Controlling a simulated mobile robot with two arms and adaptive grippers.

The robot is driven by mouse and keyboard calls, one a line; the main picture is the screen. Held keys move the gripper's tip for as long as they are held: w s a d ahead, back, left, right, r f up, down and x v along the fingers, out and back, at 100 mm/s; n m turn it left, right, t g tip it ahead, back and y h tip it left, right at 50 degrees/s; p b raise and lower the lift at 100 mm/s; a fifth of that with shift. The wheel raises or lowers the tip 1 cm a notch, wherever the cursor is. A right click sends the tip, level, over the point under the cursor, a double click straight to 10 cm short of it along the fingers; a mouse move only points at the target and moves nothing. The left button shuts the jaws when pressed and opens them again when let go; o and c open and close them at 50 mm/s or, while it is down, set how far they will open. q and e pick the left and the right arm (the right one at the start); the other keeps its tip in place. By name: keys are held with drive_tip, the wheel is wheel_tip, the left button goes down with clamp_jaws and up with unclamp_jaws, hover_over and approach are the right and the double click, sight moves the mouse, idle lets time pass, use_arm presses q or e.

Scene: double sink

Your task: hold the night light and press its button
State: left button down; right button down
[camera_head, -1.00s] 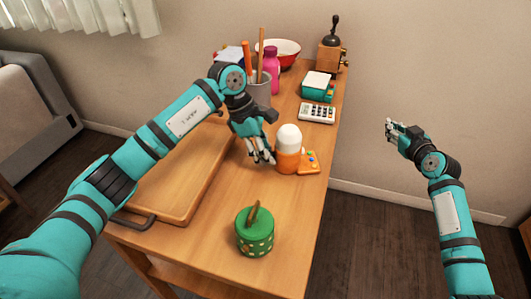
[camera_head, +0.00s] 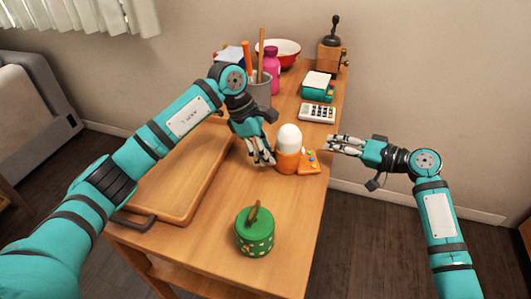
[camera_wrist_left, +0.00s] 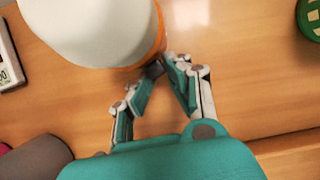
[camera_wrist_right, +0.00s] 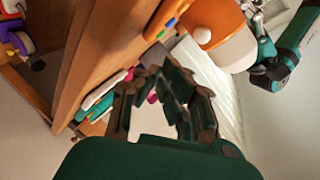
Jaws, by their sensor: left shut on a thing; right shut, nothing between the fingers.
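The night light (camera_head: 289,138) has a white dome on an orange base and stands upright on the wooden table near its right edge. A small round white button (camera_wrist_right: 202,35) shows on its orange side in the right wrist view. My left gripper (camera_head: 270,161) is shut on the left side of the orange base; in the left wrist view its fingertips (camera_wrist_left: 165,68) meet at the orange rim, partly under the dome. My right gripper (camera_head: 331,143) is shut and empty, just right of the night light and apart from it, pointing left toward it.
An orange panel with coloured keys (camera_head: 310,162) lies right beside the base. A green dotted pot (camera_head: 255,232) stands in front and a wooden board (camera_head: 180,183) lies left. Behind are a calculator (camera_head: 317,112), a grey cup (camera_head: 260,92) and a pink bottle (camera_head: 271,70).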

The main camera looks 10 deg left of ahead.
sight(313, 158)
drive_tip(key=shift+s+a, duration=0.25)
drive_tip(key=shift+a, duration=0.35)
drive_tip(key=shift+s+a, duration=0.2)
drive_tip(key=shift+a, duration=0.45)
drive_tip(key=shift+s+a, duration=0.25)
drive_tip(key=shift+a, duration=0.35)
drive_tip(key=shift+a, duration=0.1)
drive_tip(key=shift+s+a+r, duration=0.1)
drive_tip(key=shift+s+a, duration=0.05)
drive_tip(key=shift+a, duration=0.2)
drive_tip(key=shift+s+a, duration=0.1)
drive_tip(key=shift+a, duration=0.1)
idle(0.3)
drive_tip(key=shift+w+d, duration=0.25)
drive_tip(key=shift+d, duration=0.4)
drive_tip(key=w+d, duration=0.2)
drive_tip(key=d, duration=0.3)
drive_tip(key=shift+d, duration=0.35)
